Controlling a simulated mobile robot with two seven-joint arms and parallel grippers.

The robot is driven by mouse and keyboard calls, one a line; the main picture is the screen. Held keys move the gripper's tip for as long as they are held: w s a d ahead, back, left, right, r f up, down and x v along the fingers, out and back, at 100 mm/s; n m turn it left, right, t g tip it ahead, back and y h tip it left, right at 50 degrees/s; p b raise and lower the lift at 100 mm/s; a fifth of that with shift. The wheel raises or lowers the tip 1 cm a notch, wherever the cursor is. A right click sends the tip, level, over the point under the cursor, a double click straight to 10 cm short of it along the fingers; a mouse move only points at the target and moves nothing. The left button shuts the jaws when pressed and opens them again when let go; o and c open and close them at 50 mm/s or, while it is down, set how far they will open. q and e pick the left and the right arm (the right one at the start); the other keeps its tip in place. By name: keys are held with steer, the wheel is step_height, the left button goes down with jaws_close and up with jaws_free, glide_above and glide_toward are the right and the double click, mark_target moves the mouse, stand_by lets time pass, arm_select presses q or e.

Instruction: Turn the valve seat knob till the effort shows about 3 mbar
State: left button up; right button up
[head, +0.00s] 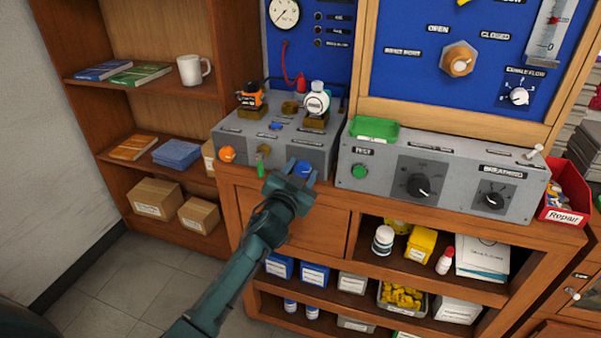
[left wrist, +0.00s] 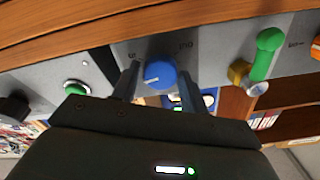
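A blue knob (head: 303,168) sits on the front face of the left grey test box (head: 240,137); its label is too small to read. My left gripper (head: 291,173) is at this knob and partly covers it. In the left wrist view the blue knob (left wrist: 160,75) is between the two dark fingers of my left gripper (left wrist: 158,82), with a gap showing on both sides, so the gripper looks open around it. A round white gauge (head: 285,13) is on the blue panel above; its reading is too small to tell. My right gripper is not in view.
An orange knob (head: 227,154) and a green lever (head: 262,163) are left of the blue knob; the lever (left wrist: 265,55) is close in the wrist view. A second grey box (head: 400,200) stands right, with a green button (head: 359,171) and black dials. A red bin (head: 567,195) is far right.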

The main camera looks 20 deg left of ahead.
arm_select(q)
steer(key=shift+o, duration=1.4)
steer(key=s, duration=1.3)
steer(key=shift+a, duration=0.25)
steer(key=s+d+f+g+h+p, duration=0.1)
steer(key=s+f+g+p, duration=0.1)
steer(key=s+f, duration=0.2)
steer(key=s+d+f+n+g+h+p, duration=0.1)
steer(key=s+d+f+g+p, duration=0.1)
steer(key=s, duration=0.8)
steer(key=s+d+f+n+g+p, duration=0.1)
steer(key=s+f+g+p, duration=0.2)
steer(key=s+f, duration=0.3)
steer(key=shift+s+d+f+h, duration=0.15)
steer(key=shift+s+d+h, duration=0.25)
steer(key=shift+s, duration=0.45)
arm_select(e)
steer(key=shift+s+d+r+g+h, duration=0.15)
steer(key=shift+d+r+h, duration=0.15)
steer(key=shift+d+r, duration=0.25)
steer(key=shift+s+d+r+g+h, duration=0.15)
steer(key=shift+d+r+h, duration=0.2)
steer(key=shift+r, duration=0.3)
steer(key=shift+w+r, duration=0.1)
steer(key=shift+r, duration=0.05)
